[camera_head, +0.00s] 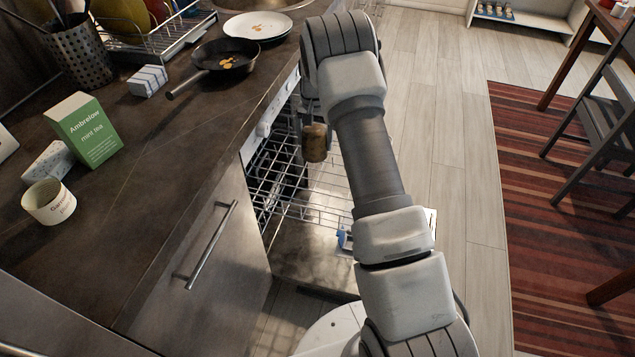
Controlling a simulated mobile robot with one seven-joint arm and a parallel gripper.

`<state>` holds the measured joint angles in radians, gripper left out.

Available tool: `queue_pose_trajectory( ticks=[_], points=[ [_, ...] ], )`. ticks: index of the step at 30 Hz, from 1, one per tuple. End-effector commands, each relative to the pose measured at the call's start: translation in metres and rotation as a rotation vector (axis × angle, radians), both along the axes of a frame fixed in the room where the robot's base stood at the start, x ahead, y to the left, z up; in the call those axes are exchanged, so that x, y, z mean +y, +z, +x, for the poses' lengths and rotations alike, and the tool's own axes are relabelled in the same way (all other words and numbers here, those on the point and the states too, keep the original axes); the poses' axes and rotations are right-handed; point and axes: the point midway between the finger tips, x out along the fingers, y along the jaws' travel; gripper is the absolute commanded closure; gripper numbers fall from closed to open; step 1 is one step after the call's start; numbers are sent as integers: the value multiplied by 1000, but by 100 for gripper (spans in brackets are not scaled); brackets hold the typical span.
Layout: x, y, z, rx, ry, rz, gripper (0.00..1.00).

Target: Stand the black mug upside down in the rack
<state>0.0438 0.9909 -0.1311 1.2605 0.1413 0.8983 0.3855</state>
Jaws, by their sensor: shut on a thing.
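My arm reaches over the open dishwasher, and my gripper (314,121) points down beside the counter edge, partly hidden by my own wrist. It is shut on a small dark cylinder that looks brown in this light, which I take to be the black mug (315,146). The handle and opening cannot be made out, so I cannot tell which way up it is. The wire rack (290,208) of the dishwasher is below and around it. The mug appears above the rack; contact cannot be judged. Part of the rack is hidden behind my arm.
The counter (150,190) on the left holds a green tea box (85,130), a cream cup (49,202), a frying pan (224,58) and a white plate (257,26). A blue item (345,239) shows near the rack's front.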

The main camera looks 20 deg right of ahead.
Motion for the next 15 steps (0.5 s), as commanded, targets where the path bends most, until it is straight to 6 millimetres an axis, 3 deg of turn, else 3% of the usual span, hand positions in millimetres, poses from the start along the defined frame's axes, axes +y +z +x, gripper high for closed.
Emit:
queue_pose_trajectory(
  ticks=[5,15],
  points=[
    [-5,-11,-14,3,-6,-1,83],
    [-22,-49,-74,3,-7,-1,83]
  ],
)
